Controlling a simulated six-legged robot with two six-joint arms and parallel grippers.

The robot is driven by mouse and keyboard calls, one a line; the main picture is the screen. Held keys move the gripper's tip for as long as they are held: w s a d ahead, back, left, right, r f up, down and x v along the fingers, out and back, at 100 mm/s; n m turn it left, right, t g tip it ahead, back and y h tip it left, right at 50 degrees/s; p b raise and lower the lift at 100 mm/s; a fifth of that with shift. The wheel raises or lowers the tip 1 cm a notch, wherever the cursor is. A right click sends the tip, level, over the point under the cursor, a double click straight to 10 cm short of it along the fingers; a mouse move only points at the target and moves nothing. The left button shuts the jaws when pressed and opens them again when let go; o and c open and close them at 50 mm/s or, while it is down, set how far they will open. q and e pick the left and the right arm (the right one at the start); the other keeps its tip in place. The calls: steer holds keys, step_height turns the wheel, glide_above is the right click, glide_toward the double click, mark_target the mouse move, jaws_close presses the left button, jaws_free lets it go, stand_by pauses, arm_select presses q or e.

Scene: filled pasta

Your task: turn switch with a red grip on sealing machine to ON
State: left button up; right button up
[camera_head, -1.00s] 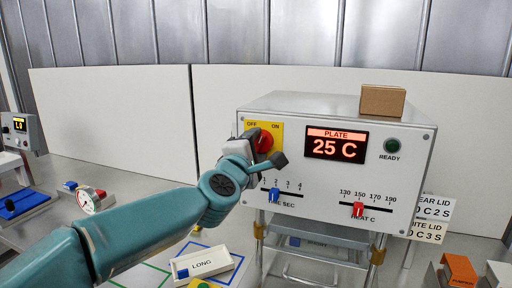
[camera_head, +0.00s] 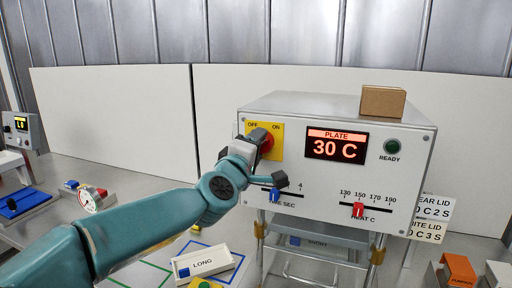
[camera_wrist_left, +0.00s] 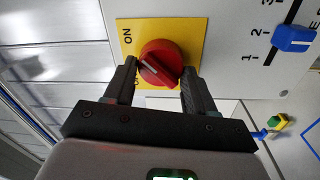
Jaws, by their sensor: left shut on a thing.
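The sealing machine (camera_head: 270,174) is a white box with a yellow switch plate (camera_head: 277,146) marked OFF on the left and ON on the right. In the left wrist view the red grip (camera_wrist_left: 163,64) carries a white line; OFF is mostly hidden and ON is clear. My left gripper (camera_head: 254,143) is at the plate, its fingers (camera_wrist_left: 160,86) on both sides of the red grip and shut on it. My right gripper is not in view.
The red display (camera_head: 337,147) reads PLATE 30 C. A brown box (camera_head: 383,101) stands on top. A tray marked LONG (camera_head: 222,260) lies below.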

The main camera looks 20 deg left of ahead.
arm_select(q)
steer(key=shift+d+f, duration=0.15)
steer(key=shift+f, duration=0.15)
steer(key=o, duration=0.7)
steer(key=shift+c, duration=0.2)
steer(key=o, duration=0.4)
steer(key=shift+s+r, duration=0.1)
steer(key=shift+c, duration=0.2)
steer(key=shift+r, duration=0.1)
steer(key=shift+s, duration=0.1)
steer(key=s+f+b, duration=0.1)
steer(key=s, duration=1.5)
steer(key=shift+a+b, duration=0.35)
steer(key=shift+s, duration=0.1)
